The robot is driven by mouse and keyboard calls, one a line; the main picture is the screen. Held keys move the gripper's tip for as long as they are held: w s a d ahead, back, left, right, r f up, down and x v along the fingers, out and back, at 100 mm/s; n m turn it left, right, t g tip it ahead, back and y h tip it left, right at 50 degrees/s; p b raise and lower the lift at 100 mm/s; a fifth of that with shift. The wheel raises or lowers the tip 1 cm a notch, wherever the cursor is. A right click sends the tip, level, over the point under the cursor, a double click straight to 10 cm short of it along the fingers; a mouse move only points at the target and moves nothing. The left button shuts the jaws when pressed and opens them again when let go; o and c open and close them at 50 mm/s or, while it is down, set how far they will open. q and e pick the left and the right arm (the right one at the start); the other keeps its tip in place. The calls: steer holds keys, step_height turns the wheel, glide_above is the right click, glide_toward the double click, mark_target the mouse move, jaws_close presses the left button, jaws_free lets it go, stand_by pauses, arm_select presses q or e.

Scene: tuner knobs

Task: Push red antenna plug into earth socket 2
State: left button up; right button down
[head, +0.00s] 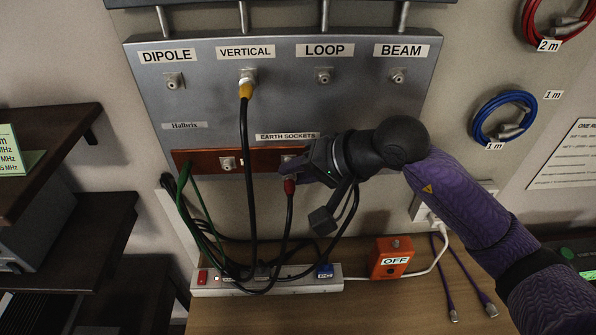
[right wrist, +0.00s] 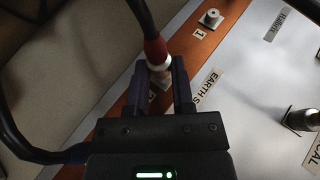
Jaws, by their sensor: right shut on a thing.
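The red antenna plug (head: 290,186) hangs on a black cable at the copper earth strip (head: 260,160), below the label EARTH SOCKETS. My right gripper (head: 291,176) is shut on it. In the right wrist view the red plug (right wrist: 155,49) shows its pale metal end between the two fingertips (right wrist: 160,68). Earth socket 2 is mostly hidden by my gripper and the plug; a part of its fitting (right wrist: 160,82) shows between the fingers. I cannot tell whether the plug touches it. Earth socket 1 (head: 228,163) is empty, to the left. My left gripper is not in view.
A yellow plug (head: 246,88) sits in the VERTICAL socket, its black cable hanging down past the strip. DIPOLE, LOOP and BEAM sockets are empty. Green cables hang at the strip's left. A power strip (head: 262,287) and orange OFF box (head: 391,258) stand below.

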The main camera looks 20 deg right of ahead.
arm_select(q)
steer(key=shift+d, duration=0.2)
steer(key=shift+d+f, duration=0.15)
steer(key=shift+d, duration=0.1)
arm_select(e)
steer(key=shift+w, duration=0.3)
arm_select(q)
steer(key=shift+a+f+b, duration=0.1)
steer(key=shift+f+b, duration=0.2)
steer(key=shift+b, duration=0.15)
arm_select(e)
steer(key=shift+w+d, duration=0.25)
steer(key=shift+w, duration=0.2)
steer(key=shift+c, duration=2)
jaws_free()
steer(key=shift+w, duration=0.1)
arm_select(q)
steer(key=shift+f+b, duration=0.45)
steer(key=shift+b, duration=0.05)
arm_select(e)
steer(key=v, duration=1)
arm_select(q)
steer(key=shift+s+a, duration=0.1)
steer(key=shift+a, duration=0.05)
